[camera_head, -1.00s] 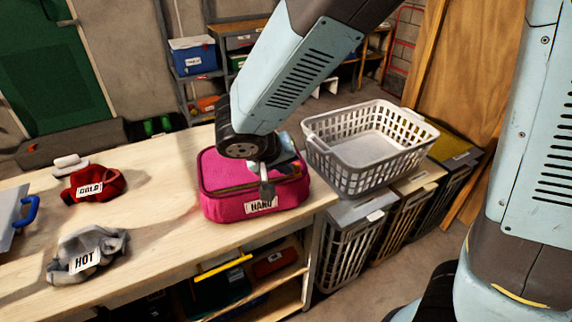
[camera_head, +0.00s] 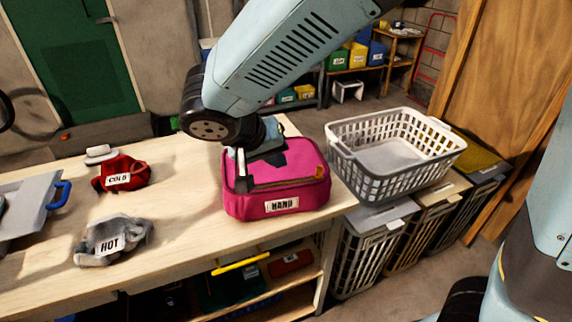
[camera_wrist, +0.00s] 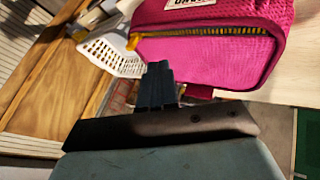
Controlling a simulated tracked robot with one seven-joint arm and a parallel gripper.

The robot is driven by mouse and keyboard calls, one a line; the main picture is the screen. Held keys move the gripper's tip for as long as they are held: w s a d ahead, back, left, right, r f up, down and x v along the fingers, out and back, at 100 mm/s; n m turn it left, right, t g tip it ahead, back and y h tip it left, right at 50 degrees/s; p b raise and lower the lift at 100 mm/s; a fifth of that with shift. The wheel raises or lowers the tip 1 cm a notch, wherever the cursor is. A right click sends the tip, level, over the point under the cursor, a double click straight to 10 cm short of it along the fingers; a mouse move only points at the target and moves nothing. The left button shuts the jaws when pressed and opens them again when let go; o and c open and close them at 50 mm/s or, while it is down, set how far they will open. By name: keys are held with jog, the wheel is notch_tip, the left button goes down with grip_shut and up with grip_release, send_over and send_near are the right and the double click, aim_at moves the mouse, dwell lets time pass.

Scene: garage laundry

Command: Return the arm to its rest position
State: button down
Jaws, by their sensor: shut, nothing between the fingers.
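My arm reaches in from the top right in the head view, over the workbench (camera_head: 190,225). My gripper (camera_head: 241,166) is shut and empty at the back left of the pink pouch labelled HAND; whether it touches the pouch I cannot tell. The pink pouch (camera_head: 280,202) stands upright at the bench's right end. In the wrist view my shut gripper (camera_wrist: 157,72) points toward the pink pouch (camera_wrist: 215,38), with its yellow zip facing me.
A red cloth labelled COLD (camera_head: 135,177) and a grey cloth labelled HOT (camera_head: 128,234) lie on the bench's left. A white basket (camera_head: 395,187) stands right of the bench on lidded hampers (camera_head: 375,235). A wooden board (camera_head: 510,90) leans behind them.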

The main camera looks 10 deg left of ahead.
jog(key=w+d+r+m+g, duration=0.1)
jog(key=d+r, duration=0.3)
jog(key=d, duration=0.4)
jog(key=w+d+r+m+g, duration=0.1)
jog(key=w+d+r+g, duration=0.15)
jog(key=d, duration=0.65)
jog(key=s+d+r+t+y, duration=0.1)
jog(key=s+d, duration=0.3)
jog(key=d, duration=0.4)
jog(key=s+d+r+t+y, duration=0.1)
jog(key=s+d+r+y, duration=0.1)
jog(key=d, duration=0.6)
jog(key=shift+s+d+r+m+t+y, duration=0.35)
jog(key=shift+s+d+r+m+y, duration=0.05)
jog(key=shift+s+r, duration=0.5)
